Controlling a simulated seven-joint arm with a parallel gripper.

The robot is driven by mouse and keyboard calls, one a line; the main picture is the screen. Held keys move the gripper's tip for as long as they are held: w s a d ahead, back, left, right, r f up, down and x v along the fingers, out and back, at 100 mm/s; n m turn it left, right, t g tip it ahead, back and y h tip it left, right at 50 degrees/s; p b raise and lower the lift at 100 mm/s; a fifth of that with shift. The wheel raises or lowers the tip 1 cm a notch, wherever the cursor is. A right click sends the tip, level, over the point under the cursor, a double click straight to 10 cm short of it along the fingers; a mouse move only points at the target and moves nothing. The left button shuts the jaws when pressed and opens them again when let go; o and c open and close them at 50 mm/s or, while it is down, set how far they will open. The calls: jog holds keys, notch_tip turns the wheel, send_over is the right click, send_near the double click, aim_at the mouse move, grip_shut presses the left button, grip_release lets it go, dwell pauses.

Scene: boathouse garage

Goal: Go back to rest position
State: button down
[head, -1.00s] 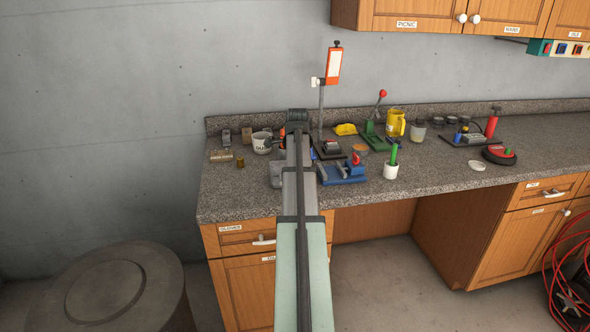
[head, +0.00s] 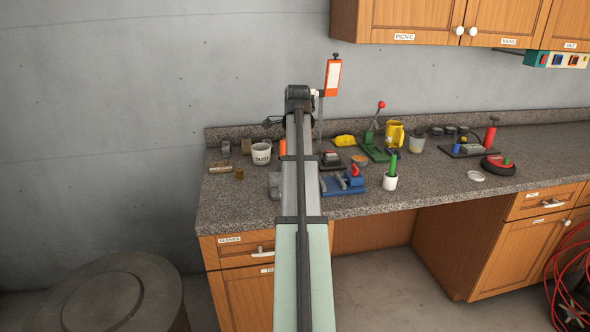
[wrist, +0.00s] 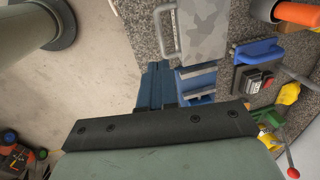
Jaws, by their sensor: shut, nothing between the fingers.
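My own arm hides part of the counter's middle. The wrist view looks down past my arm at the counter (wrist: 145,47) and the floor.
Wall cabinets (head: 425,14) hang at upper right. Open air lies left.

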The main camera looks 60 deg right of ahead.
jog(key=shift+s+a+r, duration=0.1)
jog(key=shift+r, duration=0.65)
jog(key=shift+s+a+r, duration=0.1)
jog(key=shift+r, duration=0.65)
jog(key=shift+w, duration=0.1)
